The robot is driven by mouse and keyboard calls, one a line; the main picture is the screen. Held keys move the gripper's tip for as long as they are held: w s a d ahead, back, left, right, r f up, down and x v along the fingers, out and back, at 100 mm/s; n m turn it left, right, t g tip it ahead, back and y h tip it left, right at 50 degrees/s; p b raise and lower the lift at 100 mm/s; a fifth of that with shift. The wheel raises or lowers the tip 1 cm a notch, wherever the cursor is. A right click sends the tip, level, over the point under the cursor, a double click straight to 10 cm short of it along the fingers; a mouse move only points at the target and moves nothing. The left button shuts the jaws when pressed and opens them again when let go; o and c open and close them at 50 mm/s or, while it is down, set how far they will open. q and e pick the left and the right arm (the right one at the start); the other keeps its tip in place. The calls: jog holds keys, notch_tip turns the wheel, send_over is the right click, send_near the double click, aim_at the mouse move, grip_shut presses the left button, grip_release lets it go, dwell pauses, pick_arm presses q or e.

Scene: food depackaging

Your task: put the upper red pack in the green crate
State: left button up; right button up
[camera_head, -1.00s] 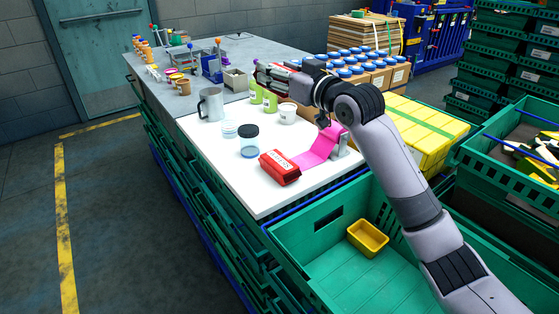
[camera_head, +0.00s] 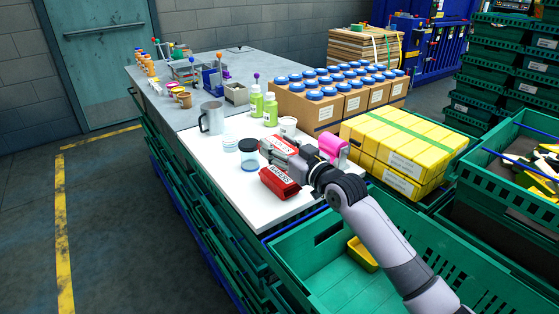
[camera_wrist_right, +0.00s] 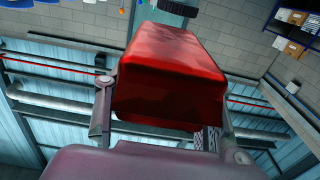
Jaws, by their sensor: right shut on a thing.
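My right gripper (camera_head: 280,153) is shut on a red pack (camera_head: 279,144) with a white label, held above the white table. In the right wrist view the red pack (camera_wrist_right: 172,78) sits between the two fingers. A second red pack (camera_head: 279,184) with white lettering lies on the table just below and in front of the gripper. The green crate (camera_head: 322,280) stands open at the table's near right end, with a yellow tub (camera_head: 361,254) inside, partly hidden by my right arm. My left gripper is out of view.
A clear jar with a dark lid (camera_head: 249,157) stands left of the gripper. A metal mug (camera_head: 211,117), white cup (camera_head: 288,127) and green bottles (camera_head: 270,109) stand behind. Yellow packs (camera_head: 405,150) are stacked at the right.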

jog(key=shift+f, duration=2.25)
jog(key=shift+f, duration=0.15)
jog(key=o, duration=1.3)
